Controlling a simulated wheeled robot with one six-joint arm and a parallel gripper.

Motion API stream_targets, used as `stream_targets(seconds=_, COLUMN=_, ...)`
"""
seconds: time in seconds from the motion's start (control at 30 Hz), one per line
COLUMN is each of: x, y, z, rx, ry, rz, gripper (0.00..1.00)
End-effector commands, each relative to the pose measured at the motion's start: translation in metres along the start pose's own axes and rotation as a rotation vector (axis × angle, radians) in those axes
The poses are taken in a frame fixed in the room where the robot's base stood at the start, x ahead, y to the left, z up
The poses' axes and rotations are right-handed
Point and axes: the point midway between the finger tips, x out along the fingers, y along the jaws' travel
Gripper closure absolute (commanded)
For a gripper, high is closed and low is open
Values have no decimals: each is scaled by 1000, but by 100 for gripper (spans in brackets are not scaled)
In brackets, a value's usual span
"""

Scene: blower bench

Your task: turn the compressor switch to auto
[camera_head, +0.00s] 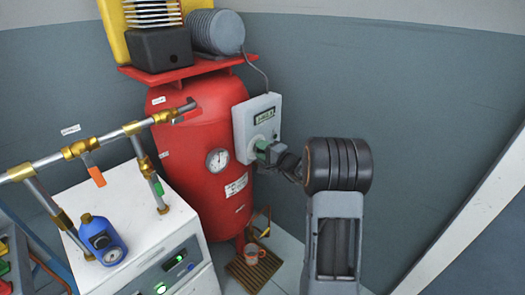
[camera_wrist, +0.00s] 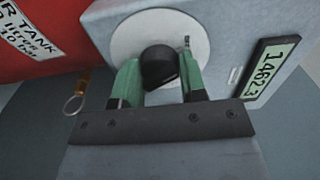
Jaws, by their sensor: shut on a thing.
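The compressor is a red upright tank (camera_head: 195,165) with a grey switch box (camera_head: 243,148) on its right side. In the wrist view the box face carries a round white plate (camera_wrist: 197,48) with a black knob (camera_wrist: 159,66) at its middle. A small dark mark sits at the plate's upper right; I cannot read any label there. My gripper (camera_wrist: 157,85) has green fingers, one on each side of the knob, and is shut on it. In the head view my gripper (camera_head: 264,150) reaches the box from the right and hides the knob.
A display (camera_wrist: 272,68) reading 1462.3 is on the box. A pressure gauge (camera_head: 217,160) is on the tank. A white cabinet (camera_head: 150,225) with brass-fitted pipes (camera_head: 80,148) and a blue bottle (camera_head: 102,240) stands left.

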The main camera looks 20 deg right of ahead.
Motion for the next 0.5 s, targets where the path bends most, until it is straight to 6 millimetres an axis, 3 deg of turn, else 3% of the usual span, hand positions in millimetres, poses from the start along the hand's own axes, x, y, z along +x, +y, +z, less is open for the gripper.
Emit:
stream_targets(seconds=0.27, x=0, y=0, z=0, rx=15, ry=0, rz=0, gripper=85)
stream_targets(seconds=0.5, x=0, y=1, z=0, rx=128, ry=0, rz=1, gripper=85)
